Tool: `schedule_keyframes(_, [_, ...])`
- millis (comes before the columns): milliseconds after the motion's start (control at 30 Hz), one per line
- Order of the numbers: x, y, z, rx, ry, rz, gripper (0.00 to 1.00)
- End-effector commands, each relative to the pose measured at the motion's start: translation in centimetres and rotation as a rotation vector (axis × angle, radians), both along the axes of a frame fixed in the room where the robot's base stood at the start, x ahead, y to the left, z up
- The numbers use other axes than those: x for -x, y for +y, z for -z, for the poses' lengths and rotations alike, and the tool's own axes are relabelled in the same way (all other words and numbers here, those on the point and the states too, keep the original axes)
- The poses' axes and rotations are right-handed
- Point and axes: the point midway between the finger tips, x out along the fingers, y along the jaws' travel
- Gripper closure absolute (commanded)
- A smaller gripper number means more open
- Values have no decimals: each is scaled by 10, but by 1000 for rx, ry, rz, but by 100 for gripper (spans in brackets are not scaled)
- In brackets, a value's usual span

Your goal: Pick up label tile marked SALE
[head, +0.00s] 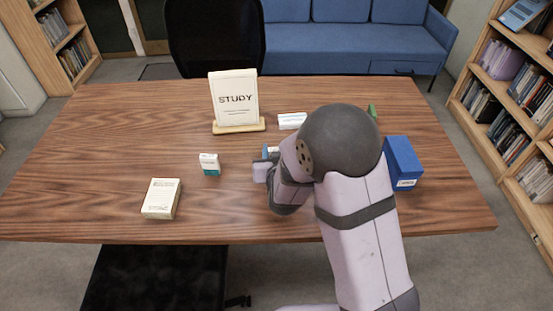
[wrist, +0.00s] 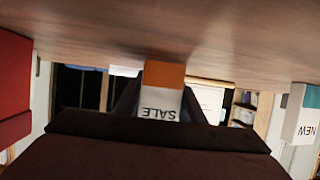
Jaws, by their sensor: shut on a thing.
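The SALE label tile (wrist: 162,103) is white with an orange band, and its lettering appears upside down in the wrist view. It sits between the two dark fingers of my gripper (wrist: 160,108), which is shut on it. The orange end is close to the wooden table surface; I cannot tell whether it touches. In the head view my gripper (head: 264,170) is low over the middle of the table, and my arm hides the SALE tile there.
The NEW tile (head: 209,164), white and teal, stands left of my gripper; it also shows in the wrist view (wrist: 303,118). A red object (wrist: 14,85) is at the wrist view's left.

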Motion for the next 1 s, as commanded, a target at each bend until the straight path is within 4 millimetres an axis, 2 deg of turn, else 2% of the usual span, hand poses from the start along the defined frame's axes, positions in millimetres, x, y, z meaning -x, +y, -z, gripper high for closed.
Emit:
schedule_keyframes(200, [0,0,-2,0,-2,0,87])
schedule_keyframes(367, [0,0,-15,-2,-3,1,87])
schedule_keyframes(800, [0,0,-83,-2,-4,-1,87])
schedule_keyframes(1000, [0,0,-99,-1,-3,0,87])
